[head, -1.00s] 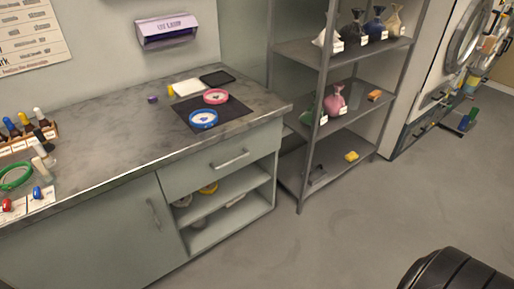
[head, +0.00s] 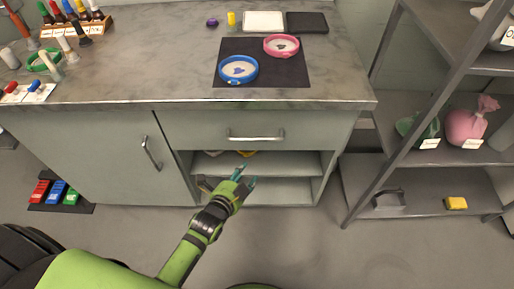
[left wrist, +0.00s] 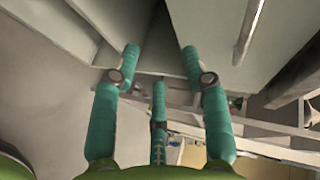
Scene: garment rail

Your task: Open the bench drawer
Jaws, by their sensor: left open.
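The bench drawer (head: 210,126) is shut, its grey-green front flush under the worktop, with a horizontal metal bar handle (head: 256,138). My left gripper (head: 243,182) is below that handle, in front of the open shelves, apart from the handle and empty. In the left wrist view its teal fingers (left wrist: 160,58) are spread open with nothing between them. A pale slanted bar shows at the upper right of that view; I cannot tell if it is the handle. My right gripper is not in view.
A cupboard door (head: 95,150) with its own handle is left of the drawer. Blue (head: 238,69) and pink (head: 281,46) rings lie on a dark mat on the worktop. A metal rack (head: 400,175) stands at the right. The floor between is clear.

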